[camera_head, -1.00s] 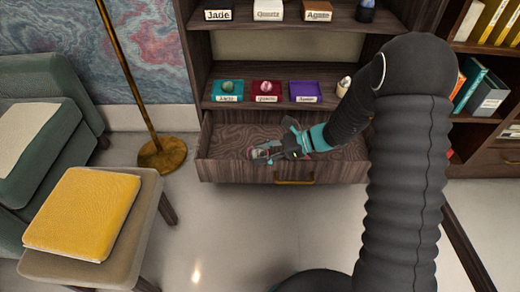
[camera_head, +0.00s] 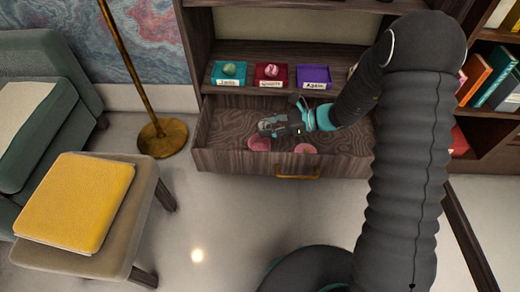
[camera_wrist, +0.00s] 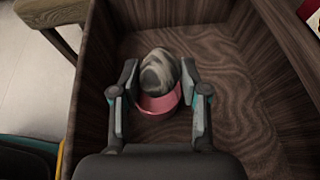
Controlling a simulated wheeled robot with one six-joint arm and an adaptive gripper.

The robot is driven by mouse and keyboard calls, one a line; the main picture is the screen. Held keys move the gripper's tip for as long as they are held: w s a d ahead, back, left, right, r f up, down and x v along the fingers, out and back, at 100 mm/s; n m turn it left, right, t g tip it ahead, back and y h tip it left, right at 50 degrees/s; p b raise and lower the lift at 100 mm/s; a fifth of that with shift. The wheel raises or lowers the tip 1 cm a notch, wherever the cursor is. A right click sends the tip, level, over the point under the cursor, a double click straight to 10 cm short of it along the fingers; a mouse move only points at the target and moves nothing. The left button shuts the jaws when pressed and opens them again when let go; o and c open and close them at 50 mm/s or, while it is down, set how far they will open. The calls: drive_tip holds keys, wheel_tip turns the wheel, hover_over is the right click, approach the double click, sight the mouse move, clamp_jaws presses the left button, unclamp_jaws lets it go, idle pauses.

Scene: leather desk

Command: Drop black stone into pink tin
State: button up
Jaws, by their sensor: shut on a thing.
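A grey-black mottled stone (camera_wrist: 157,70) is held between the fingers of my gripper (camera_wrist: 159,88). No plainly black stone shows. A pink tin (camera_wrist: 160,103) shows just below the stone in the wrist view, partly covered by it; I cannot tell if they touch. In the head view my gripper (camera_head: 268,124) is over the open drawer, above a pink round thing (camera_head: 259,143), which looks like this tin. A second pink round piece (camera_head: 305,148) lies to its right, and I cannot tell if it is a lid.
The wooden drawer (camera_head: 225,160) has walls around the gripper. Teal (camera_head: 230,82), red (camera_head: 271,84) and purple (camera_head: 314,84) trays stand on the shelf above; the teal and red ones hold stones. A stool with a yellow cushion (camera_head: 76,200) is at left.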

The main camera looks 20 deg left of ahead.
drive_tip(key=shift+f, duration=0.65)
drive_tip(key=o, duration=1.3)
drive_tip(key=v, duration=1.2)
drive_tip(key=shift+d+f, duration=0.1)
